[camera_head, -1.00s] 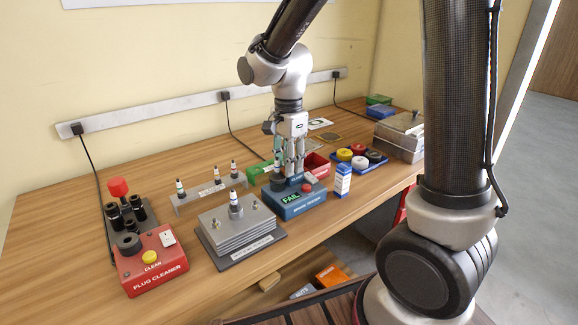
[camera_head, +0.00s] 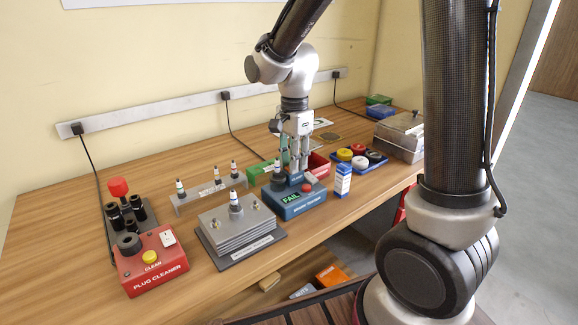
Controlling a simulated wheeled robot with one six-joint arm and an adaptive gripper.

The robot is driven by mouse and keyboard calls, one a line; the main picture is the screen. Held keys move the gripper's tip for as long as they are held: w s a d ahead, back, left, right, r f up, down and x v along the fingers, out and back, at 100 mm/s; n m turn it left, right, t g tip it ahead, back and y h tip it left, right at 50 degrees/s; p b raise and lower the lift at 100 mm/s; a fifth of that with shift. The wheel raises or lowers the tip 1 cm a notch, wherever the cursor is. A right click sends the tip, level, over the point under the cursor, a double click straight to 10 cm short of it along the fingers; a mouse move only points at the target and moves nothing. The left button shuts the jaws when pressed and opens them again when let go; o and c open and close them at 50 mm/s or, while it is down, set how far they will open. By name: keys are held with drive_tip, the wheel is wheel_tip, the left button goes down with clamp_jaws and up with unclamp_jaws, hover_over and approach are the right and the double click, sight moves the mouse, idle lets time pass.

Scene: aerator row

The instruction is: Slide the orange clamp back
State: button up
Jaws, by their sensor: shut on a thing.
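My gripper (camera_head: 298,168) points down over the blue tester (camera_head: 296,206), which shows a green FAIL display. Its fingers are shut on a small blue part (camera_head: 296,179) on top of the tester, right of the spark plug (camera_head: 277,169) in its dark socket. The fingers hide most of that part. The tester has a red button (camera_head: 307,187) in front of the fingers. I cannot make out an orange clamp; any clamp at the fingertips is hidden or too small to tell.
A blue-white box (camera_head: 343,181) stands close right of the tester. A finned metal block (camera_head: 238,232) and a red plug cleaner (camera_head: 152,266) stand left. The front left bench is clear.

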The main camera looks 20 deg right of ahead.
drive_tip(key=o, duration=0.5)
drive_tip(key=shift+r, duration=0.1)
drive_tip(key=shift+r, duration=3.9)
